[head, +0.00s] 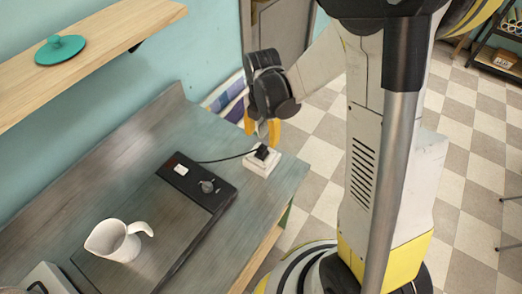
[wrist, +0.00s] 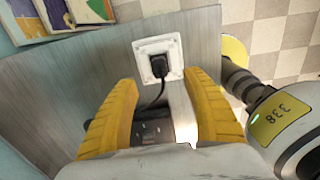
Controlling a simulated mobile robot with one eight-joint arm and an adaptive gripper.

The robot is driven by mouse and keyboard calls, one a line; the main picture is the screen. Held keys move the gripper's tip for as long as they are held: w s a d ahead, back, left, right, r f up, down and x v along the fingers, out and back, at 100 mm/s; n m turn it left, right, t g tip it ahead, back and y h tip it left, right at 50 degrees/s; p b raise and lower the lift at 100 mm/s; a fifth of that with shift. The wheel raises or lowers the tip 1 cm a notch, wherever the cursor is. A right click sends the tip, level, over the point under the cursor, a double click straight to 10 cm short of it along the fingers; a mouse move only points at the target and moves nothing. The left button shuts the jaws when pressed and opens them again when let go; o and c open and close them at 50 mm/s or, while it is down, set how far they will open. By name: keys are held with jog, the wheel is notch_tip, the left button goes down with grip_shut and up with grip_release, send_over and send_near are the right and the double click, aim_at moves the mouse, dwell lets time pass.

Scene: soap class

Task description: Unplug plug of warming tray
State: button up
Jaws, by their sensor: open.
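The black plug (head: 262,152) sits in a white socket box (head: 262,164) near the counter's right end. A black cord runs from it to the warming tray (head: 140,222), a flat grey slab with a dark control strip. In the wrist view the plug (wrist: 159,66) is seated in the square socket plate (wrist: 172,47), its cord hanging down between my fingers. My gripper (wrist: 158,88) is open and empty, its yellow fingers either side of the cord, with the plug just beyond the tips. In the head view my gripper (head: 262,130) is above and behind the socket, apart from the plug.
A white pitcher (head: 117,240) stands on the warming tray. A wooden shelf (head: 90,55) with a teal lid (head: 60,49) juts from the wall at upper left. The wooden counter (head: 140,150) is clear behind the tray. Checkered floor lies past its right edge.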

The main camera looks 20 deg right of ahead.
aim_at(262, 147)
notch_tip(262, 147, down, 9)
jog(key=b, duration=0.7)
jog(key=shift+r, duration=0.1)
jog(key=shift+c, duration=0.2)
dwell(1.0)
grip_shut()
jog(key=shift+r, duration=0.2)
jog(key=shift+r+p, duration=1.85)
jog(key=shift+r, duration=1)
